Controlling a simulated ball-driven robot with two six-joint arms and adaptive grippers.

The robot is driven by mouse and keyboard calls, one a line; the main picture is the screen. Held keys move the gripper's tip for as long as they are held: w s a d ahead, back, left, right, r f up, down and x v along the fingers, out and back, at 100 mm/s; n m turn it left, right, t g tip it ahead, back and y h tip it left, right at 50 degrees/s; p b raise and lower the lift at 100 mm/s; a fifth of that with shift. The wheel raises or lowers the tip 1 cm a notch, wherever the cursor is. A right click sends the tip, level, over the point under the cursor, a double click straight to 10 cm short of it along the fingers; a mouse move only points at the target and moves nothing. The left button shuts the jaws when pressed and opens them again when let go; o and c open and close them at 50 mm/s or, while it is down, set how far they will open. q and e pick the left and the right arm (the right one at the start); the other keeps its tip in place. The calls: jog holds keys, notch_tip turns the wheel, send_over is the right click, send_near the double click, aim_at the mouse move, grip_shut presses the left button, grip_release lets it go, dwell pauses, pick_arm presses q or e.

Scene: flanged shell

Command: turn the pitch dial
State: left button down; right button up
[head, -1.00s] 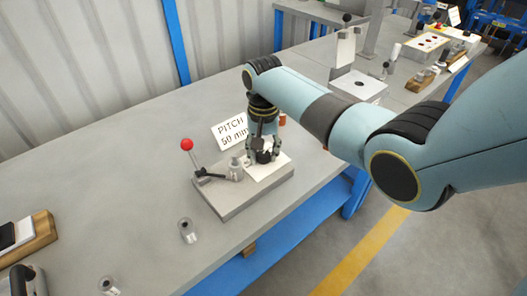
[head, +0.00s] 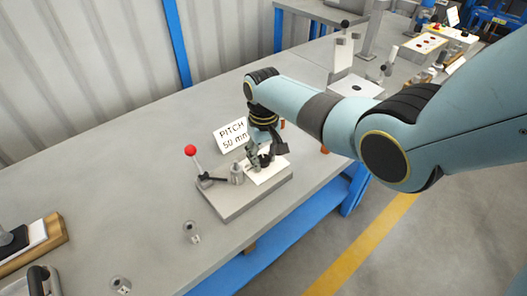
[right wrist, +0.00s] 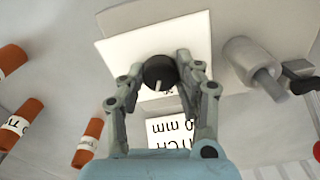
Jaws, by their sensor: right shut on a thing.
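The pitch dial (right wrist: 160,73) is a round black knob with a pale pointer line, on a white plate (right wrist: 118,52). In the right wrist view my right gripper (right wrist: 160,70) has one finger on each side of the knob and is shut on it. In the head view the right gripper (head: 263,160) reaches down over the white plate and its fingers mostly hide the dial. A white sign (head: 231,134) reading PITCH 50 mm stands behind the plate. My left gripper is not in view.
The grey base (head: 240,204) also carries a red-ball lever (head: 191,151) and a grey cylinder (head: 237,174). Orange labelled cylinders (right wrist: 88,143) stand close by in the right wrist view. A wooden tray (head: 58,234) is at left. The table's middle left is clear.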

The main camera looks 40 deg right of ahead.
aim_at(264, 158)
jog(key=n+p, duration=0.1)
jog(key=n, duration=0.4)
jog(key=shift+n+p, duration=0.3)
dwell(0.4)
jog(key=o, duration=1.1)
jog(key=shift+o, duration=0.2)
notch_tip(264, 158, up, 12)
